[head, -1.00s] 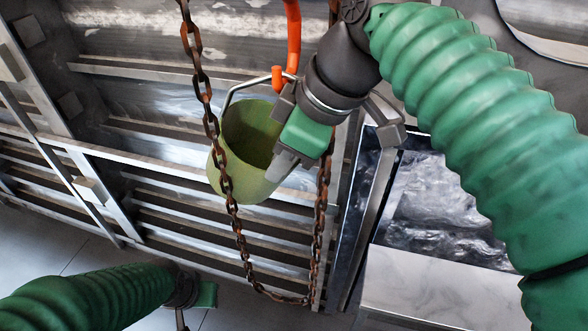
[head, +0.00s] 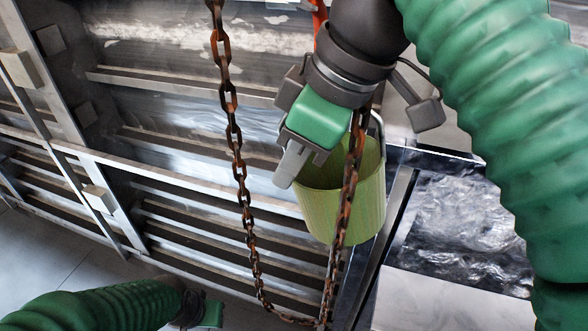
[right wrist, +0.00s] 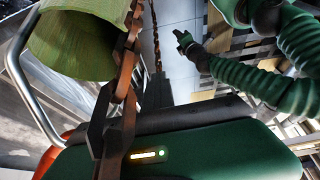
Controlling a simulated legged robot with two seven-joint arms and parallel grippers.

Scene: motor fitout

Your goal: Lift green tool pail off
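The green tool pail (head: 342,205) hangs below and slightly right of my right gripper (head: 296,160) in the head view. A rusty chain crosses in front of it. The pail's wire handle (head: 379,122) rises behind the gripper; its top is hidden, so I cannot tell whether the fingers hold it. In the right wrist view the pail (right wrist: 75,45) is at upper left, with its handle (right wrist: 28,85) curving down behind the gripper housing. My left gripper (head: 205,312) is low at left, apart from the pail, its fingers unclear.
The rusty chain (head: 237,150) hangs in a loop close to the right gripper and pail. An orange hook piece (head: 319,22) shows partly behind the right wrist. A metal slatted frame (head: 190,225) stands behind. A pale box-like surface (head: 440,300) is at lower right.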

